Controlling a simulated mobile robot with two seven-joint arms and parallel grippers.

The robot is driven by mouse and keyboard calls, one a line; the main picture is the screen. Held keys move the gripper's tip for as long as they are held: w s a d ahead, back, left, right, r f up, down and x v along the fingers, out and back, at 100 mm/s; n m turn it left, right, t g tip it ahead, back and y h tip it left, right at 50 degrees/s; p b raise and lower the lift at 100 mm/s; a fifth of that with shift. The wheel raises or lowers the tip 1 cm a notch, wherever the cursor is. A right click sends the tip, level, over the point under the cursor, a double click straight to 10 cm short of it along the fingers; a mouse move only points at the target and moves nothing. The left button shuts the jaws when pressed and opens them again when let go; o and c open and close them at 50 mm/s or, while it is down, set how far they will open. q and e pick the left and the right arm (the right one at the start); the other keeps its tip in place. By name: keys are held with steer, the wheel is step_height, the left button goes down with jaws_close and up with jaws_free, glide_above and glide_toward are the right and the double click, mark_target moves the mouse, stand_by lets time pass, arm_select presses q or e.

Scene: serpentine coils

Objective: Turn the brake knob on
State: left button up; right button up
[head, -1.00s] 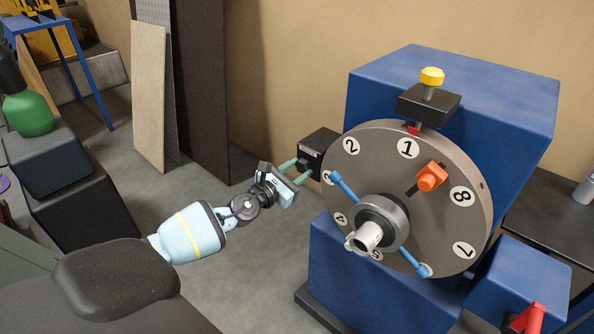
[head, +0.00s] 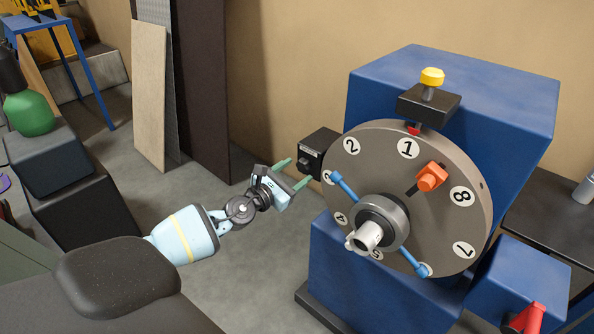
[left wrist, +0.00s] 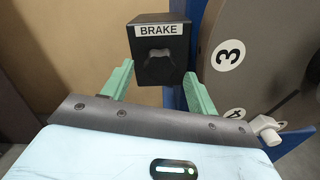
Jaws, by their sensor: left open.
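The brake box (head: 315,155) is a black block at the left side of the numbered disc. In the left wrist view the box (left wrist: 160,30) carries a white BRAKE label, and its dark knob (left wrist: 160,56) shows on the front face below the label. My left gripper (head: 294,172) is open in front of the box. In the left wrist view its green fingers (left wrist: 157,82) stand apart, one to each side of the knob's line, nearer to me than the box. They hold nothing. I cannot tell whether they touch the box. My right gripper is not in view.
The grey numbered disc (head: 455,225) with blue handles and a pale hub (head: 365,238) stands just right of the gripper, on a blue machine (head: 500,90). A red lever (head: 527,318) is at lower right. Open floor (head: 265,260) lies below the arm.

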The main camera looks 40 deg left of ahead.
arm_select(q)
steer(key=s, duration=0.6)
steer(key=shift+s+a, duration=0.15)
steer(key=shift+a, duration=0.1)
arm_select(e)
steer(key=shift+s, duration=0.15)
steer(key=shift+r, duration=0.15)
